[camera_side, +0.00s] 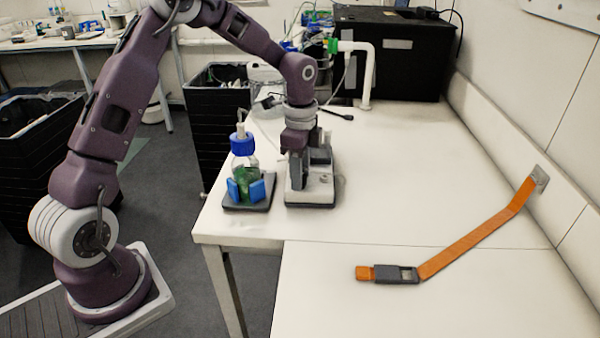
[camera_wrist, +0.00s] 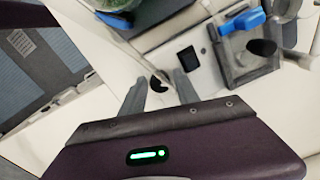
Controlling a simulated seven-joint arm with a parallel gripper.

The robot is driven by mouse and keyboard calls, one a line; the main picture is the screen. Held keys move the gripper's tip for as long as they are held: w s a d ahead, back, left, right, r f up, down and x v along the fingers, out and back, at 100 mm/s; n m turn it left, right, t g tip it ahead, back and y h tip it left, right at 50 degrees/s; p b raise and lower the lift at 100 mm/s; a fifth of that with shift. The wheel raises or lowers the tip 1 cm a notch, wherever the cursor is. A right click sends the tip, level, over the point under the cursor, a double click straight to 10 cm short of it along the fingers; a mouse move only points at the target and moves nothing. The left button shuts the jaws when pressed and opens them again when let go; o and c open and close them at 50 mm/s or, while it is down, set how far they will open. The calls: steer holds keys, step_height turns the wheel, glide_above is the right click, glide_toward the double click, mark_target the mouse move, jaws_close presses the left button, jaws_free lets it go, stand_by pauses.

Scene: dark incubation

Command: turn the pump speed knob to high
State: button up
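The pump (camera_side: 312,190) is a small white and grey unit on the bench in the side view. My gripper (camera_side: 303,160) points down over it, hiding part of its top. In the wrist view, my gripper (camera_wrist: 161,76) has its two grey fingers apart. A small round dark knob (camera_wrist: 159,84) shows between them on the pump's white top (camera_wrist: 205,75), with white surface visible around it. I cannot make out the knob's pointer or any speed marks. A black square panel (camera_wrist: 188,58) lies just beyond the fingers.
A bottle with a blue cap (camera_side: 242,144) stands in a dark holder with blue blocks (camera_side: 258,190), close left of the pump. A black box (camera_side: 395,60) with a white pipe (camera_side: 367,75) is behind. An orange strap (camera_side: 470,240) lies right. The bench between is clear.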

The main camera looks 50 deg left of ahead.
steer(key=shift+o, duration=0.5)
steer(key=shift+r, duration=0.1)
step_height(320, 180, up, 6)
steer(key=shift+f, duration=0.1)
steer(key=shift+r, duration=0.55)
steer(key=shift+s+r, duration=0.15)
steer(key=shift+r, duration=0.05)
steer(key=s+d+r+n+t+y, duration=0.1)
steer(key=s+d+r+n+t, duration=0.35)
steer(key=s+r, duration=0.8)
steer(key=s+d+f+n, duration=0.1)
steer(key=s+d+n, duration=0.1)
steer(key=s, duration=0.5)
steer(key=s+d+f+n+t+h, duration=0.1)
steer(key=s+f+n, duration=0.1)
steer(key=s+n, duration=0.3)
steer(key=s, duration=0.3)
steer(key=shift+d, duration=0.35)
